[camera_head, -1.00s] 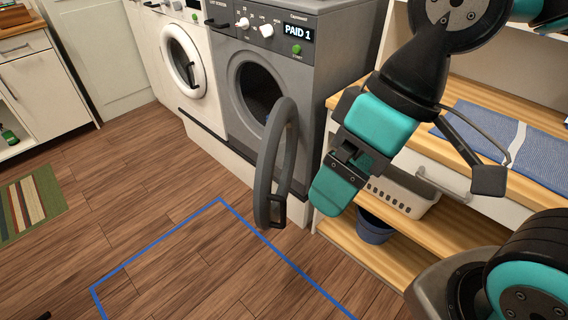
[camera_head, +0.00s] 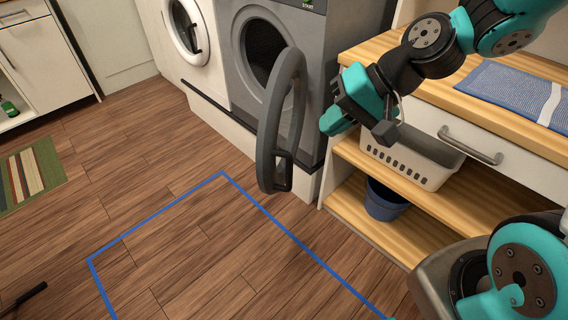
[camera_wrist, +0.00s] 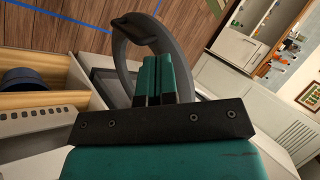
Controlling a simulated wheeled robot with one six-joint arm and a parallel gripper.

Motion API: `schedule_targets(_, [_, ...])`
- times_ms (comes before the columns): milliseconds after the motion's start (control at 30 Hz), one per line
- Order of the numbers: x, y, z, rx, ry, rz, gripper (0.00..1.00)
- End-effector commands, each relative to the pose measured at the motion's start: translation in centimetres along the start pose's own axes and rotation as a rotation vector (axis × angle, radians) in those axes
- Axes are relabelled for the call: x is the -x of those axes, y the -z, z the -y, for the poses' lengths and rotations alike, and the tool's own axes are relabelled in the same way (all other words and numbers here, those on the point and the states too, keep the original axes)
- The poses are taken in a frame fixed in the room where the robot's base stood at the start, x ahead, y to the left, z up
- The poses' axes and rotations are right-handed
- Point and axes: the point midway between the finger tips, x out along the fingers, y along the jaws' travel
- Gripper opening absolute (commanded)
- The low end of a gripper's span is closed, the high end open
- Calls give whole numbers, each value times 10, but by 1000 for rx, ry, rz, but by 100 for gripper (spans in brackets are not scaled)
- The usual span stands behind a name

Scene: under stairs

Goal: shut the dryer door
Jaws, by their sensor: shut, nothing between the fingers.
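The grey dryer (camera_head: 305,35) stands at the back, with its round opening showing dark inside. Its ring-shaped door (camera_head: 271,128) stands wide open, swung out toward me over the floor, with a dark handle on its free edge. My gripper (camera_head: 334,122) is just to the right of the door in the head view, shut and empty; whether it touches the door cannot be told. In the wrist view the shut teal fingers (camera_wrist: 158,75) point toward the grey door ring (camera_wrist: 150,35), which arcs beyond them and is partly hidden by them.
A white washer (camera_head: 192,45) with a closed door stands left of the dryer. A wooden shelf unit (camera_head: 385,235) on the right holds a white basket (camera_head: 415,157), a blue bucket (camera_head: 385,200) and a folded blue cloth (camera_head: 515,92). The floor inside the blue tape is clear.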

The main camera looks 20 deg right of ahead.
Motion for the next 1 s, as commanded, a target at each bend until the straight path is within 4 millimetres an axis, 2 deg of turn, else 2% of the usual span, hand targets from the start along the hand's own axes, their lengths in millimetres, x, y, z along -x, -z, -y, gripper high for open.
schedule_targets(33, [-21, 12, -29, -95, 28, -36, 0])
schedule_targets(100, [-29, 27, -48, -193, 65, -84, 0])
schedule_targets(233, [-34, 40, -64, -285, 101, -132, 0])
schedule_targets(433, [-53, 44, -62, -293, 106, -133, 0])
schedule_targets(833, [-136, 56, -55, -288, 103, -132, 0])
schedule_targets(1000, [-148, 64, -34, -287, 104, -136, 0])
